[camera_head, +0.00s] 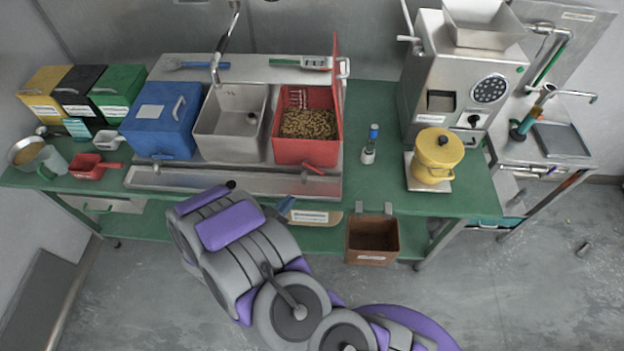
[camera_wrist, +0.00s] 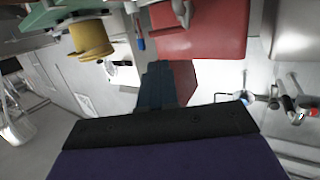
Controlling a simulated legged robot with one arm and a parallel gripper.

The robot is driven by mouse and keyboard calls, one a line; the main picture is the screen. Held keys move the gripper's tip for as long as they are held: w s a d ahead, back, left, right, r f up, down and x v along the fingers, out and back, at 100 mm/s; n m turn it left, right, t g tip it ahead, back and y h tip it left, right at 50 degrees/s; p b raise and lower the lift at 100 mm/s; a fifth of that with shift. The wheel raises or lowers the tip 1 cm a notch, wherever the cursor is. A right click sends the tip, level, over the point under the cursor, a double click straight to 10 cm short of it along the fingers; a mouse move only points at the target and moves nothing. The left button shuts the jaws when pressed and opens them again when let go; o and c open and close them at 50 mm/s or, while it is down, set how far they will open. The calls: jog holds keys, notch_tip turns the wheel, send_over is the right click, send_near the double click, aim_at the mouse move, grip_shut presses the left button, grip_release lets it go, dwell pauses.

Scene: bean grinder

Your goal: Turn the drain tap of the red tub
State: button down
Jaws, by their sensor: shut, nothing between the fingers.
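The red tub (camera_head: 290,152) stands at the right end of the steel sink bench, its lid (camera_head: 337,85) raised on the right and brown beans (camera_head: 308,124) inside. A red drain tap handle (camera_head: 313,168) sits low on its front. My gripper (camera_head: 286,203) is shut and empty, in front of and below the tub's front, a little left of the tap and apart from it. In the wrist view, the blue fingers of my gripper (camera_wrist: 160,72) point toward the red tub (camera_wrist: 215,30).
A steel trough (camera_head: 220,182) runs below the tubs. A yellow pot (camera_head: 437,153) stands right by the grinder (camera_head: 455,75). A brown box (camera_head: 372,240) hangs on the table's front edge.

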aim_at(320, 172)
jog(key=x, duration=1.3)
jog(key=shift+w+f+b, duration=0.2)
jog(key=shift+b, duration=0.2)
jog(key=shift+a, duration=0.1)
jog(key=shift+w+d+n+t+y, duration=0.25)
jog(key=shift+w+d+n+y, duration=0.2)
jog(key=shift+d, duration=0.2)
jog(key=shift+w+d+n+t+y, duration=0.25)
jog(key=shift+w+d+n+y, duration=0.15)
jog(key=shift+d+y, duration=0.2)
jog(key=shift+w+r, duration=0.1)
jog(key=shift+w, duration=0.05)
jog(key=shift+d, duration=0.15)
